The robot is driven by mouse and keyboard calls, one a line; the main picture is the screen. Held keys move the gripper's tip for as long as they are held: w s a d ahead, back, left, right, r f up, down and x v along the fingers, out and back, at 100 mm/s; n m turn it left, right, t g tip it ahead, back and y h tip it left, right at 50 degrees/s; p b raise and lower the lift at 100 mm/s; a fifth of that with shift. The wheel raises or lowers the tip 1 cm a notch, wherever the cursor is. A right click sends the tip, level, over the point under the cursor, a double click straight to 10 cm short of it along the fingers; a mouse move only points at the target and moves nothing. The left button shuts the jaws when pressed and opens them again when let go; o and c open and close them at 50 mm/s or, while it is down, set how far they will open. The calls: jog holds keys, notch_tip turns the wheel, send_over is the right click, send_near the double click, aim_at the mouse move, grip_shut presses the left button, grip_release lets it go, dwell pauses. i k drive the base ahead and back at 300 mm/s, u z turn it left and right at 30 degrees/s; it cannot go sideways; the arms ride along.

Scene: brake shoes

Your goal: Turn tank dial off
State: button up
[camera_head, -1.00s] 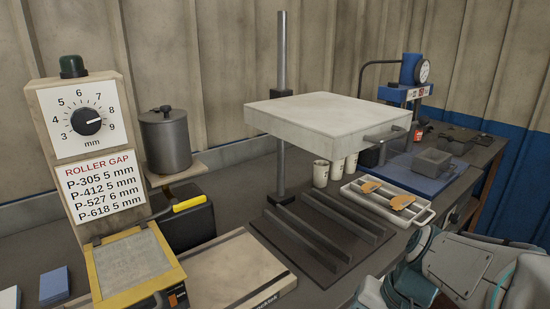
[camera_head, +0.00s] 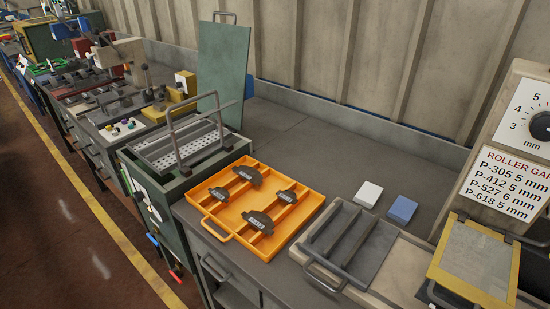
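A green tank (camera_head: 180,187) stands left of centre with its lid (camera_head: 223,75) raised upright. A perforated metal basket (camera_head: 184,148) with tall handles sits at its top. The tank's front face is seen at a steep angle. It carries a white panel (camera_head: 147,194) with dark marks, and I cannot make out a dial or its setting there. A blue-handled part (camera_head: 153,239) and a red part (camera_head: 175,275) show low on the front. My gripper is not in view.
An orange tray (camera_head: 222,222) with several brake shoes stands right of the tank. A grey slotted tray (camera_head: 345,243), white and blue blocks and a roller gap gauge with a numbered dial (camera_head: 541,125) are farther right. The floor at left is open.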

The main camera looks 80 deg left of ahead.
aim_at(139, 197)
jog(key=u, duration=4.1)
jog(key=i, duration=0.55)
jog(key=u, duration=0.65)
jog(key=i, duration=0.85)
jog(key=z, duration=0.85)
jog(key=i, duration=0.75)
jog(key=z, duration=0.85)
